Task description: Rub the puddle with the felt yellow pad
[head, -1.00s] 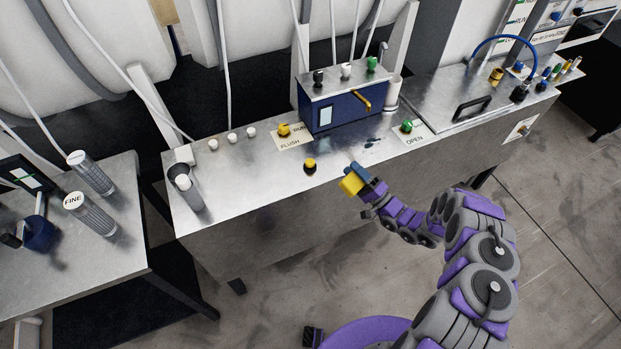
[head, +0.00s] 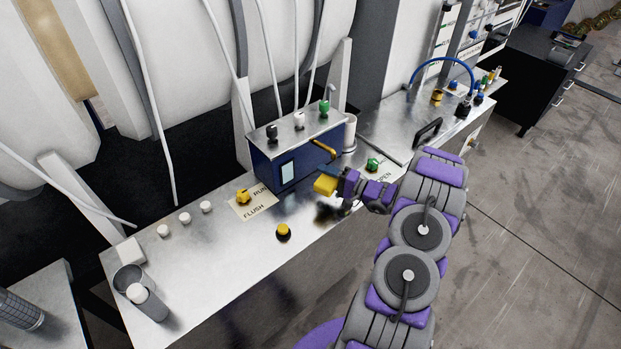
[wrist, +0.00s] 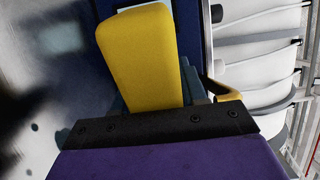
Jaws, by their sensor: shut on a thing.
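The yellow felt pad (head: 325,186) is held at the tip of my gripper (head: 341,182), above the metal bench top in front of the dark blue box. In the wrist view the pad (wrist: 145,55) stands out ahead of the dark gripper bar (wrist: 155,127), with dark blue parts beside its base. My gripper is shut on it. A dark patch (head: 326,213) shows on the bench below the pad; I cannot tell whether it is puddle, shadow or reflection. A blurred dark blotch (wrist: 14,115) also shows at the left of the wrist view. The pad appears apart from the bench.
The dark blue box (head: 290,163) with a yellow lever (head: 324,148) stands close behind the pad. A green knob (head: 373,164) is to the right; yellow knobs (head: 243,196) and (head: 283,231) are to the left. The left bench top (head: 200,260) is mostly clear.

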